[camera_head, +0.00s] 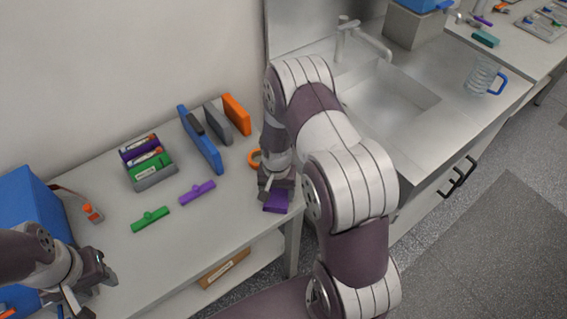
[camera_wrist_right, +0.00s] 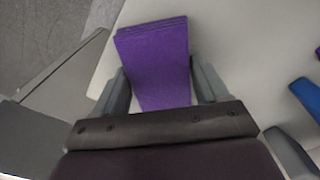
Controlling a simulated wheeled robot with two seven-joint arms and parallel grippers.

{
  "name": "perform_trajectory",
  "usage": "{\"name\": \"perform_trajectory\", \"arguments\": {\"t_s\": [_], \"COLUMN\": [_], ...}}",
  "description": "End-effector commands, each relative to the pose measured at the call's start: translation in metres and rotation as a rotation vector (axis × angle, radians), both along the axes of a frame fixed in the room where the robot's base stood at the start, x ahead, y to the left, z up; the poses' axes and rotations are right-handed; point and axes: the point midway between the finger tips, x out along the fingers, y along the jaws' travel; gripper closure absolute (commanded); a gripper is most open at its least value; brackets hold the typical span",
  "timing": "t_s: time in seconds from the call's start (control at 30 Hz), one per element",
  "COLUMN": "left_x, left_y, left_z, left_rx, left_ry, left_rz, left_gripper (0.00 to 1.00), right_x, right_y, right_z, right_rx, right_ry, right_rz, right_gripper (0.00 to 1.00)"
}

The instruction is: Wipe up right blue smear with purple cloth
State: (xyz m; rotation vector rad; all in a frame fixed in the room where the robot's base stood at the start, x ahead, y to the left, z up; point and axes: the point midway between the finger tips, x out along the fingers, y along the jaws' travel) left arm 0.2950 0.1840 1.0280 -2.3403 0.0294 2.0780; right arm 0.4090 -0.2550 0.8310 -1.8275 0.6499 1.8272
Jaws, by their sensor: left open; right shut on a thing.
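The purple cloth (camera_head: 276,203) is a folded block at the right end of the table, near its front edge. My right gripper (camera_head: 270,190) is shut on it from above. In the right wrist view the cloth (camera_wrist_right: 155,60) lies between the two fingers of my right gripper (camera_wrist_right: 160,88). I cannot tell whether the cloth touches the tabletop. No blue smear shows in either view; the cloth or my right arm may hide it. My left gripper (camera_head: 78,300) is open and empty at the lower left, by the table's front edge.
On the table (camera_head: 165,255) lie a green clip-like piece (camera_head: 150,219) and a purple one (camera_head: 197,193). A rack (camera_head: 150,172) with batteries, a blue panel (camera_head: 200,140), an orange panel (camera_head: 237,114) and an orange ring (camera_head: 254,158) stand behind. A sink (camera_head: 390,100) is to the right.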

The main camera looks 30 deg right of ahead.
Motion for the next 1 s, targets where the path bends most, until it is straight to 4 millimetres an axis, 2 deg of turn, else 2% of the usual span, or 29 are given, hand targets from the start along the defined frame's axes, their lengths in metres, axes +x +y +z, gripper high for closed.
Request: {"name": "perform_trajectory", "arguments": {"t_s": [0.1,0.17,0.27,0.8,1.0], "left_x": [0.0,0.0,0.0,0.0,0.0], "left_y": [0.0,0.0,0.0,0.0,0.0], "left_z": [0.001,0.008,0.016,0.055,0.061], "left_rx": [0.0,0.0,0.0,0.0,0.0], "left_ry": [0.0,0.0,0.0,0.0,0.0], "left_rz": [0.0,0.0,0.0,0.0,0.0], "left_gripper": [0.57,0.57,0.57,0.57,0.57], "right_x": [0.001,0.001,0.003,0.009,0.01], "right_y": [-0.002,-0.002,-0.003,-0.006,-0.007], "right_z": [0.0,0.007,0.029,0.075,0.083], "right_rx": [0.0,0.001,0.0,-0.001,0.0], "right_ry": [0.0,0.001,-0.002,-0.001,0.0], "right_rz": [0.001,0.002,0.003,0.009,0.011], "right_gripper": [0.55,0.55,0.55,0.55,0.55]}}
